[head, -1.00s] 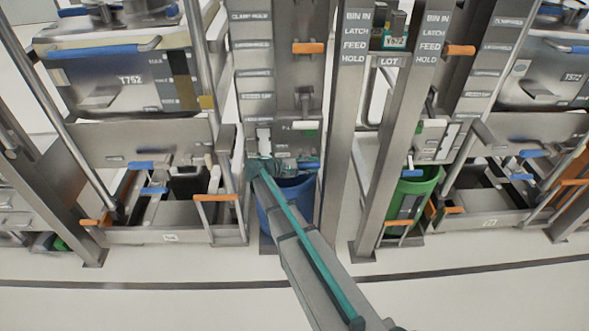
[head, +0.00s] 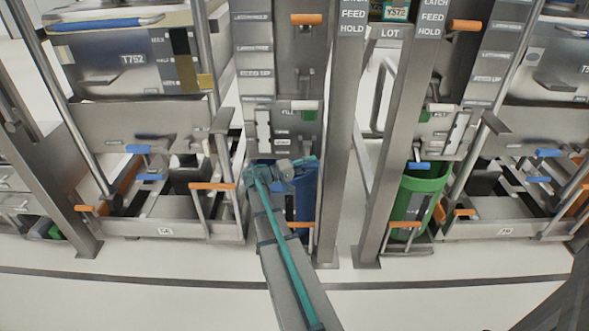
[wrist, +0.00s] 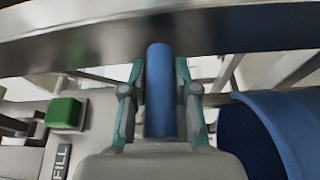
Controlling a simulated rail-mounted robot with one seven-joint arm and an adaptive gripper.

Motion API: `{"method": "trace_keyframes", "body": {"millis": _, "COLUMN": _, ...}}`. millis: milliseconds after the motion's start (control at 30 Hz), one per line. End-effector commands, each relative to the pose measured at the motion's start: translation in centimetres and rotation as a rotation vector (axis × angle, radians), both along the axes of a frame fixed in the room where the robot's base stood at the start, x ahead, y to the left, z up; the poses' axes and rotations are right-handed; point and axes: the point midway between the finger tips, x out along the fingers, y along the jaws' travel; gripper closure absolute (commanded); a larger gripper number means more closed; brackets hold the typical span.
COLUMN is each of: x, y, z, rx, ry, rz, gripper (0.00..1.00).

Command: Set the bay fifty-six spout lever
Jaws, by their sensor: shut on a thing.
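A blue lever handle (wrist: 160,88) stands between the teal-edged fingers of my gripper (wrist: 160,100) in the wrist view. The fingers are shut on it from both sides. In the head view my gripper (head: 303,166) is at the foot of the middle-left column, just above a blue bin (head: 304,205), and largely hides the handle there. The rim of the blue bin also shows in the wrist view (wrist: 285,125), right of the fingers. I cannot read a bay number fifty-six at this lever.
A green block (wrist: 65,113) by a FILL label sits left of my gripper. Steel posts (head: 340,150) stand to the right. A green bin (head: 420,190) stands beneath a similar blue handle (head: 418,165). An orange bar (head: 212,186) juts out at left. The foreground floor is clear.

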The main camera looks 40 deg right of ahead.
Motion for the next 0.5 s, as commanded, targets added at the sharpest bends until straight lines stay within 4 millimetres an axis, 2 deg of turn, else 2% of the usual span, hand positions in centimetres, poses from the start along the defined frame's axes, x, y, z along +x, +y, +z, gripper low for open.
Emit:
{"method": "trace_keyframes", "body": {"millis": 33, "x": -0.11, "y": -0.32, "z": -0.62, "rx": 0.010, "ry": 0.004, "rz": -0.005, "gripper": 1.00}}
{"method": "trace_keyframes", "body": {"millis": 500, "x": -0.30, "y": -1.03, "z": -0.84, "rx": 0.014, "ry": 0.008, "rz": -0.011, "gripper": 1.00}}
